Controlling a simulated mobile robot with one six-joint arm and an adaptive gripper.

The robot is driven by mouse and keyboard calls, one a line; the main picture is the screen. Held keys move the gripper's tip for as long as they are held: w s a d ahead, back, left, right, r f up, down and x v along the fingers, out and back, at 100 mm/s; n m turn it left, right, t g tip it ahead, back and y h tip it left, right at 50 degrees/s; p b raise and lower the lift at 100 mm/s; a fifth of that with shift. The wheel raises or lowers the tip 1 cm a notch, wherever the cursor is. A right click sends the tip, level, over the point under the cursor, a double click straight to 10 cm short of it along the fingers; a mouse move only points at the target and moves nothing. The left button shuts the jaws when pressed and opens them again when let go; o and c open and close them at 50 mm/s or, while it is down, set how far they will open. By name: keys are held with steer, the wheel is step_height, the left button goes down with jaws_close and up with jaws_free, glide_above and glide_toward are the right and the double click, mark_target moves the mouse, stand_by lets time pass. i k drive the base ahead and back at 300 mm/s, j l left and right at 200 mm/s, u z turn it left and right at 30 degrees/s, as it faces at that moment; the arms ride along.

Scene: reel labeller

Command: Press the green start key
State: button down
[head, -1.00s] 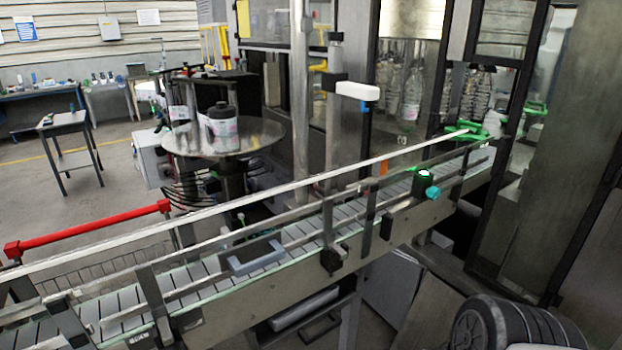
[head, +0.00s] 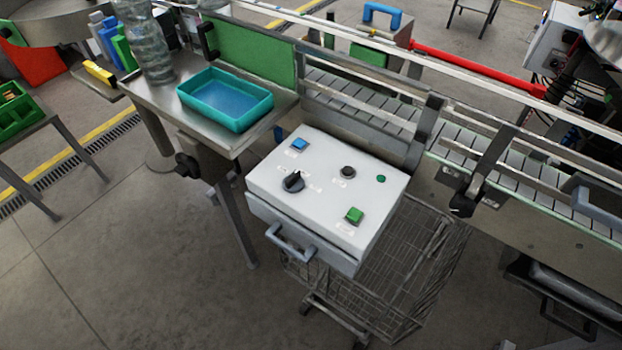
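A light grey control box (head: 275,182) is in the middle of the head view, beside the conveyor. On its sloped top, a square green key (head: 354,215) sits near the front right corner with a small label below it. A square blue key (head: 299,144) sits at the back left. A black rotary knob (head: 293,181), a round black button (head: 347,172) and a small round green button or lamp (head: 381,179) are also on this top. Nothing covers the green key. My gripper is not in view.
The conveyor (head: 360,116) with its rails runs behind the box to the right. A steel table (head: 160,98) with a teal tray (head: 226,122) stands to the left. A wire cart (head: 415,262) is below the box. The floor at the front left is clear.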

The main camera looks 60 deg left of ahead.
mark_target(354, 214)
steer(key=u, duration=2.3)
